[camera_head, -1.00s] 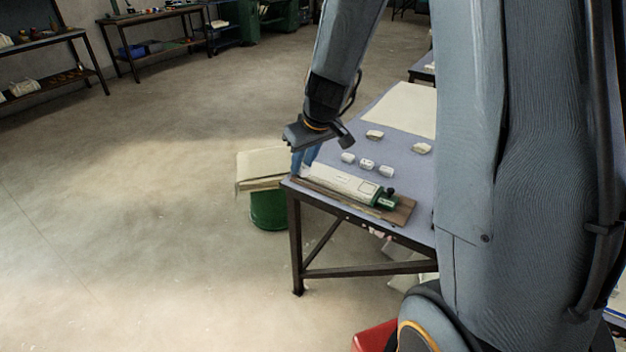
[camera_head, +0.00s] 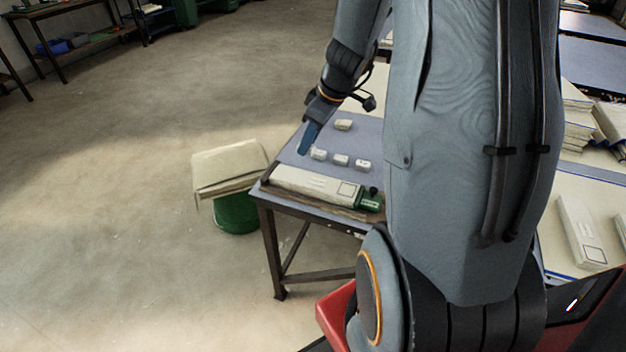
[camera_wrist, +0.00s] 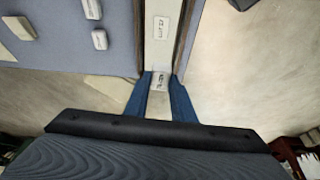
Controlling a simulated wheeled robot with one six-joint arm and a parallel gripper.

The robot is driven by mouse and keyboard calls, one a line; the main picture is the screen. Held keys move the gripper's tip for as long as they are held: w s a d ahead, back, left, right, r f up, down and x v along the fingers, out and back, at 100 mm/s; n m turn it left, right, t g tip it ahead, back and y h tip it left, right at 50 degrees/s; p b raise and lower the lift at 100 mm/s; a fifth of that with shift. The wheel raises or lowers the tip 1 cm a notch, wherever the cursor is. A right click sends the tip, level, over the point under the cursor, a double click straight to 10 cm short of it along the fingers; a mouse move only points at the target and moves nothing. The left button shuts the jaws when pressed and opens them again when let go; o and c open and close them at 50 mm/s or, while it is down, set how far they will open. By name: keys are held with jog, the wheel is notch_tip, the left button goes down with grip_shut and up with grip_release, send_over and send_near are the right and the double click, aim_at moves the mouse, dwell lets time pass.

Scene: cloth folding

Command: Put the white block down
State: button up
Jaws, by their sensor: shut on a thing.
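My gripper (camera_head: 304,150) has blue fingers pointing down over the left part of the table, near the long white case in the head view. In the wrist view its fingers (camera_wrist: 163,88) are shut on a small white block (camera_wrist: 160,80) with a dark printed label. The block lines up with the near end of the long white strip in that view.
The long white case (camera_head: 315,186) with a green end lies along the front edge. A green bin (camera_head: 236,213) stands left, with pale sheets (camera_head: 228,165) over it.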

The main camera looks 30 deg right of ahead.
aim_at(311, 180)
jog(key=shift+s+d, duration=0.4)
jog(key=shift+d, duration=0.25)
jog(key=shift+s+d+f+n, duration=0.15)
jog(key=shift+f+n, duration=0.1)
jog(key=shift+n, duration=0.05)
notch_tip(311, 180, down, 10)
jog(key=shift+r, duration=0.25)
jog(key=shift+f, duration=0.1)
jog(key=o, duration=1)
